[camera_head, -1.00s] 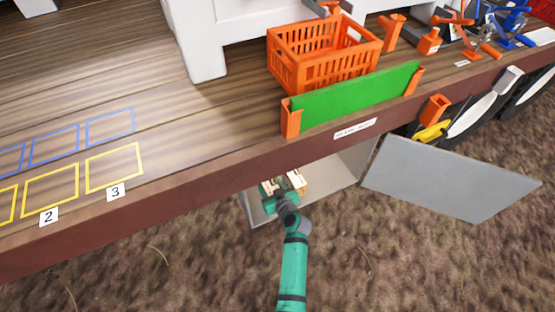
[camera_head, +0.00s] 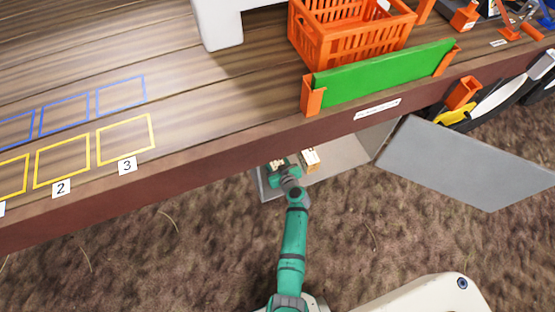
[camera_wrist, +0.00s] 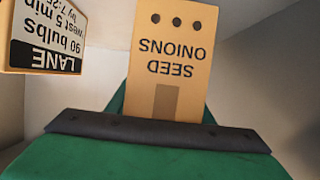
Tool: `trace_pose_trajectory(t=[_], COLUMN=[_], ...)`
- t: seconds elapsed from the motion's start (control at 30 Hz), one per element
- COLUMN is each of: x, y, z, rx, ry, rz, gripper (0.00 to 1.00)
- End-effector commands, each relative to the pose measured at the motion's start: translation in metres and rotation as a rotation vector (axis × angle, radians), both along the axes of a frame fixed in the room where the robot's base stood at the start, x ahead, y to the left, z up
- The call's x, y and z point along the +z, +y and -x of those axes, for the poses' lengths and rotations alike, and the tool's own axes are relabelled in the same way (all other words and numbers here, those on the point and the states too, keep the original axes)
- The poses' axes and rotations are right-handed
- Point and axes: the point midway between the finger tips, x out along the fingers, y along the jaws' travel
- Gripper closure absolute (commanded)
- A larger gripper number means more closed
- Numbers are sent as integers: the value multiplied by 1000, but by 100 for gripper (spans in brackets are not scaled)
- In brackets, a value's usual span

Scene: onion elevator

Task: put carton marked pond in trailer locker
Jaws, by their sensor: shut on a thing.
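The trailer locker (camera_head: 345,152) is a grey box under the deck edge, with its grey door (camera_head: 465,165) open to the right. My gripper (camera_head: 279,168) is inside its left part, shut on a tan carton (camera_wrist: 168,60). In the wrist view this carton reads "SEED ONIONS" upside down and has dark holes. No pond marking is readable on its visible face. Another carton (camera_head: 309,158) stands just right of my gripper; it also shows in the wrist view (camera_wrist: 45,35), with a label reading "LANE". Whether the held carton touches the locker floor is hidden.
The wooden deck (camera_head: 200,110) overhangs the locker. An orange crate (camera_head: 350,40) and a green panel (camera_head: 383,75) in orange brackets stand on it. Yellow and blue outlined squares lie at left. Brown ground in front is clear.

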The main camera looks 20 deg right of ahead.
Motion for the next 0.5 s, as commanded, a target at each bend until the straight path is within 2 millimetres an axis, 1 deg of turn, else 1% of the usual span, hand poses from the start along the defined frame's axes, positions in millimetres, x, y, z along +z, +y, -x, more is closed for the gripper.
trace_pose_trajectory(t=[0.1, 0.2, 0.5], x=[-12, -16, -17], y=[-10, -14, -15], z=[1, 2, 3], rx=[-15, -21, -22], ry=[-2, -3, -3], rz=[0, 1, 1], gripper=[95, 95, 95])
